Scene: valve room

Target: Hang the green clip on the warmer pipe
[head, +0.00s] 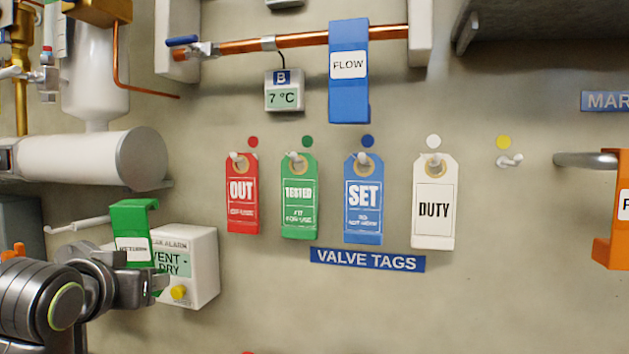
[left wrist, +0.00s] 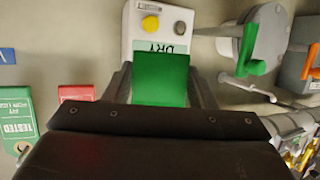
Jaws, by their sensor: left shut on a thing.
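The green clip (head: 132,218), with a white label reading RETURN, is at the lower left of the head view, upright in front of the leak alarm box. My left gripper (head: 152,283) is shut on its lower part. In the left wrist view the clip (left wrist: 160,80) sits between the fingers. A pale rod (head: 78,225) meets the clip's left edge; I cannot tell whether the clip touches it. A copper pipe (head: 300,40) runs along the top, with display B (head: 284,92) reading 7 °C below it. No second pipe's reading shows. My right gripper is not in view.
A blue FLOW clip (head: 348,95) hangs on the copper pipe. The leak alarm box (head: 200,255) is behind the green clip. Several valve tags, such as the red one (head: 241,212), hang mid-wall. An orange clip (head: 608,250) is at the right edge.

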